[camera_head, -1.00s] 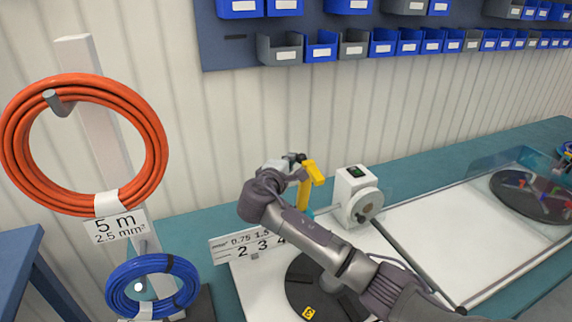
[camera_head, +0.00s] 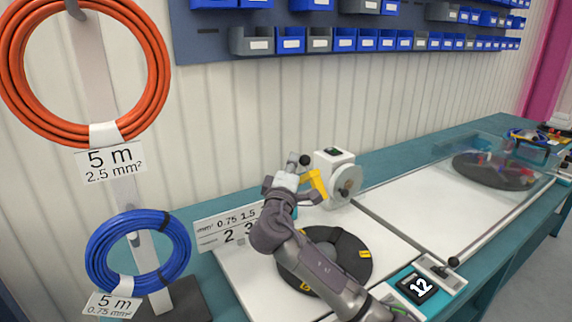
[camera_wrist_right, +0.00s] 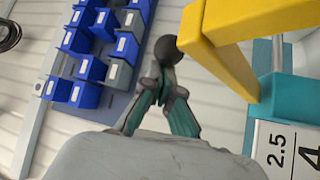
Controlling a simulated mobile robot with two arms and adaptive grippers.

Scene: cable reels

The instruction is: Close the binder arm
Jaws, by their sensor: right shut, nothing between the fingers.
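The yellow binder arm (camera_head: 318,184) is beside the white reel machine (camera_head: 333,165) in the head view, partly behind my right gripper. Its yellow bar (camera_wrist_right: 222,60) also crosses the upper right of the right wrist view. A black ball knob (camera_head: 305,160) sits close to the fingertips; it also shows in the wrist view (camera_wrist_right: 167,49). My right gripper (camera_head: 294,166) is shut and empty, just left of the yellow arm. In the wrist view its teal-padded fingers (camera_wrist_right: 163,85) converge just below the knob; I cannot tell whether they touch it. My left gripper is out of view.
A black turntable (camera_head: 350,258) lies on the white bench top under my right arm. A numbered sign (camera_head: 228,228) stands left of the gripper. Orange and blue cable coils (camera_head: 105,270) hang at left. Blue and grey bins line the wall.

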